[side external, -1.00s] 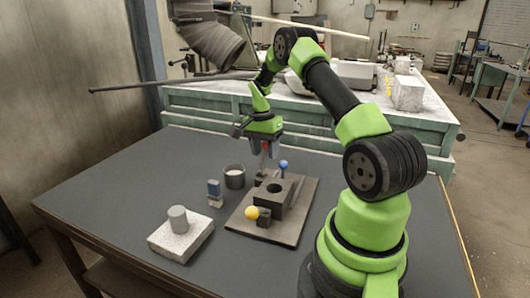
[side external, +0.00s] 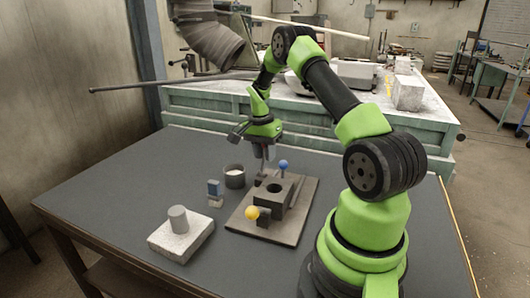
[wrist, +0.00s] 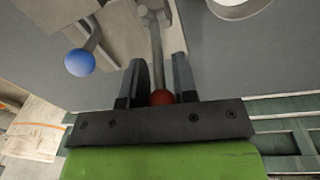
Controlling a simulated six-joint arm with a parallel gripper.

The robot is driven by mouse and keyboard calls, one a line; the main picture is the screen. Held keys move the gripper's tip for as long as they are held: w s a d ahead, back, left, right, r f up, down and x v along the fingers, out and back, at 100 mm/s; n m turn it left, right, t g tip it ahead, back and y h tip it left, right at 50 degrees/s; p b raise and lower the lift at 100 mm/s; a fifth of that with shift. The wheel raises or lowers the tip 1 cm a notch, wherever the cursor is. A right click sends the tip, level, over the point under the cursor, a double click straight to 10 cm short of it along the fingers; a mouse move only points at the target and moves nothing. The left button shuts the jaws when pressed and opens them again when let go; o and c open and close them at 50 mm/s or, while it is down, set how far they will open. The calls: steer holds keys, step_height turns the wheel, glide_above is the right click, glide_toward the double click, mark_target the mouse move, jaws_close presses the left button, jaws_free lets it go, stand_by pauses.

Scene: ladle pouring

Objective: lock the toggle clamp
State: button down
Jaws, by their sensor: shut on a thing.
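My gripper (side external: 263,157) points down at the far end of the brown base plate (side external: 303,203). In the wrist view its two fingers (wrist: 158,62) are on either side of a grey lever (wrist: 155,38) with a red ball knob (wrist: 161,98), and are shut on it. The red knob sits deep between the fingers, near the palm. A lever with a blue ball knob (side external: 283,165) stands close by; the blue knob also shows in the wrist view (wrist: 79,62). A yellow ball knob (side external: 252,213) is at the plate's near end. The clamp's contact end cannot be made out.
A dark block with a round hole (side external: 273,190) sits on the plate. A grey cup with pale contents (side external: 235,177) and a small blue-topped piece (side external: 214,190) stand to the left. A grey cylinder (side external: 178,219) stands on a pale slab (side external: 183,246). The tabletop's left is clear.

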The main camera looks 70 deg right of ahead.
mark_target(263, 161)
steer(key=a+h, duration=0.2)
steer(key=h, duration=0.1)
steer(key=shift+r, duration=0.35)
steer(key=shift+a+h, duration=0.6)
steer(key=shift+h, duration=0.6)
steer(key=h, duration=0.1)
steer(key=a+h, duration=0.1)
steer(key=h, duration=0.1)
steer(key=shift+a+f, duration=0.1)
steer(key=shift+a, duration=0.2)
steer(key=shift+a+f+m+h, duration=0.15)
steer(key=shift+a+h, duration=0.15)
steer(key=shift+h, duration=0.3)
steer(key=shift+a+f+m+h, duration=0.15)
steer(key=shift+a+h, duration=0.1)
steer(key=shift+h, duration=0.35)
steer(key=shift+a, duration=0.1)
steer(key=c, duration=1)
jaws_free()
steer(key=shift+s, duration=0.1)
